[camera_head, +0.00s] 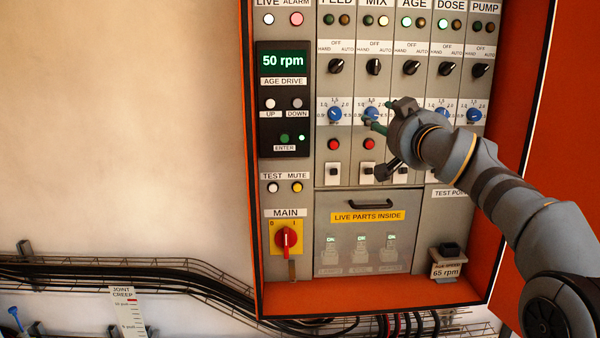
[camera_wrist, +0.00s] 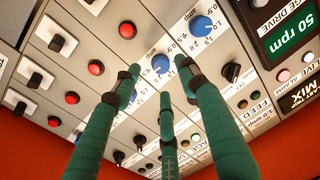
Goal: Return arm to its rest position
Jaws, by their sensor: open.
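My gripper (camera_head: 378,118) is in front of the panel's row of blue dials in the head view. In the wrist view my gripper (camera_wrist: 160,78) has three green fingers spread apart, with nothing held between them. The blue MIX dial (camera_head: 371,113) shows just left of the fingers in the head view. In the wrist view this blue dial (camera_wrist: 160,64) appears between the fingertips; I cannot tell whether any finger touches it. My arm reaches in from the lower right.
The orange cabinet (camera_head: 375,292) has a raised rim, and its open door (camera_head: 560,100) stands at the right. A display (camera_head: 282,60) reads 50 rpm. Cable trays run along the lower wall.

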